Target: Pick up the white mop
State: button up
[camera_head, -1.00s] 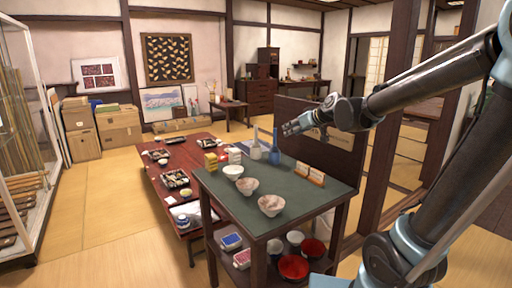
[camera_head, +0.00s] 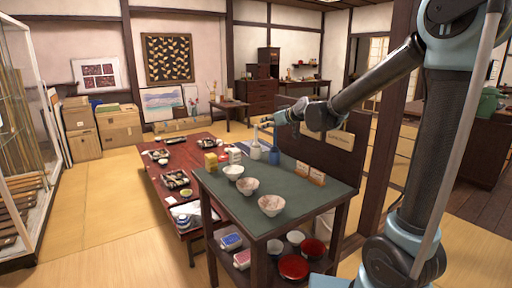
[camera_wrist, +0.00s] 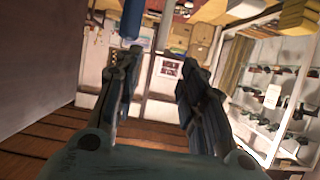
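The white mop (camera_head: 256,151) stands upright at the far edge of the green-topped table (camera_head: 222,189), with a wide white lower part and a thin handle. A similar blue mop (camera_head: 275,155) stands just right of it. My gripper (camera_head: 267,122) is above and beside the two, near their handle tops. In the wrist view my gripper (camera_wrist: 156,78) has its fingers well apart, open and empty. A blue upright piece (camera_wrist: 132,22), perhaps the blue mop's handle, shows near the left finger. I cannot clearly make out the white mop there.
Several bowls (camera_head: 249,186) line the table's left and front. The green top's middle is clear.

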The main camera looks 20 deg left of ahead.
aim_at(257, 126)
jog(key=shift+x, duration=5.3)
grip_shut()
